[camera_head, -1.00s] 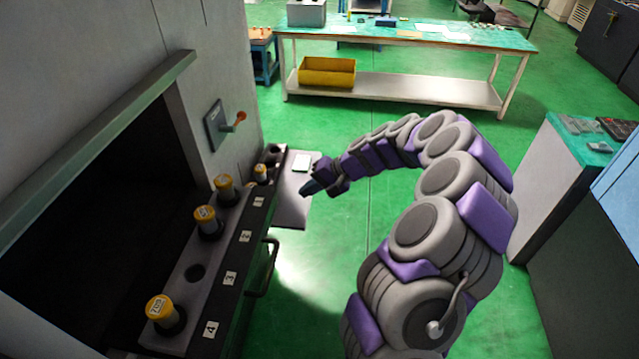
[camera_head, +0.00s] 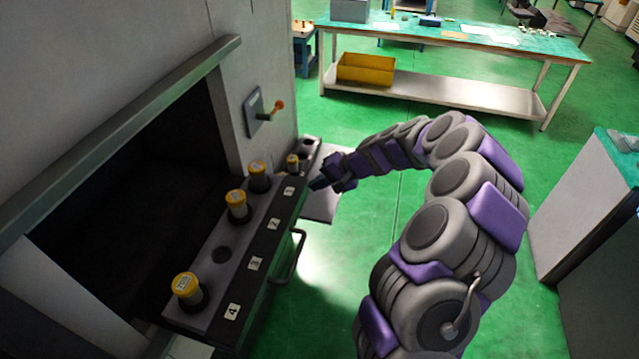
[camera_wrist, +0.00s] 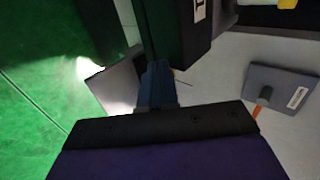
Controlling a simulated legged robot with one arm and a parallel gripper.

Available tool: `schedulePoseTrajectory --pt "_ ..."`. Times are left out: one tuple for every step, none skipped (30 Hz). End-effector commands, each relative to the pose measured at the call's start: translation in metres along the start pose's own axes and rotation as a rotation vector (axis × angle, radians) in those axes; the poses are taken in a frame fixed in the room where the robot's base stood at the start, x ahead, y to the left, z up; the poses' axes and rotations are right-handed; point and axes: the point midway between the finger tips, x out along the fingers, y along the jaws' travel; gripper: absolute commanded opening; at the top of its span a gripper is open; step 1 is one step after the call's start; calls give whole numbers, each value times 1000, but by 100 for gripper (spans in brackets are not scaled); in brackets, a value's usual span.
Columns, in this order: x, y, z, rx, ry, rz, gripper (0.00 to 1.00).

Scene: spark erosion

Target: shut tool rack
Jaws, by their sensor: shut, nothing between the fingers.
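The tool rack (camera_head: 243,275) is a dark drawer-like bar with slots labelled 1 to 4, jutting from the opening of the grey machine. Yellow-capped tools stand in slots 1, 2 and 4 (camera_head: 187,287); slot 3 (camera_head: 221,255) is empty. A bar handle (camera_head: 292,258) is on its front face. My gripper (camera_head: 315,184) is shut and empty at the rack's far end, beside label 1. In the wrist view its closed blue fingers (camera_wrist: 157,82) lie close to the rack's dark end (camera_wrist: 178,35); whether they touch it I cannot tell.
A lever switch (camera_head: 263,110) sits on the machine wall beyond the opening. A small holder with another yellow-capped tool (camera_head: 292,163) and a grey plate (camera_head: 322,206) lie past the rack. A green-topped bench (camera_head: 455,36) stands behind. Green floor right of the rack is open.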

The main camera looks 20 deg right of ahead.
Motion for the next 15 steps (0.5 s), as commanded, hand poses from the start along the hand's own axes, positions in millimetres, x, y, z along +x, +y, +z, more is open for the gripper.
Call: schedulePoseTrajectory --pt "3 -2 0 -1 -1 0 0" --pt "5 -4 0 -1 -2 0 0" --pt "8 -7 0 -1 -2 1 0" --pt "11 -10 0 -1 -2 1 0" --pt "14 -13 0 -2 -2 1 0" --pt "20 -18 0 -2 -2 1 0" --pt "24 -22 0 -2 -2 1 0" --pt "29 -26 0 -3 -3 2 0" --pt "36 -32 1 -3 -4 3 0" --pt "42 -37 1 -3 -5 3 0" --pt "48 -42 2 -2 -5 3 0" --pt "56 -50 2 -4 -7 3 0" --pt "62 -55 3 -4 -7 4 0" --pt "68 -61 3 -4 -7 4 0" --pt "76 -69 3 -5 -6 2 0"
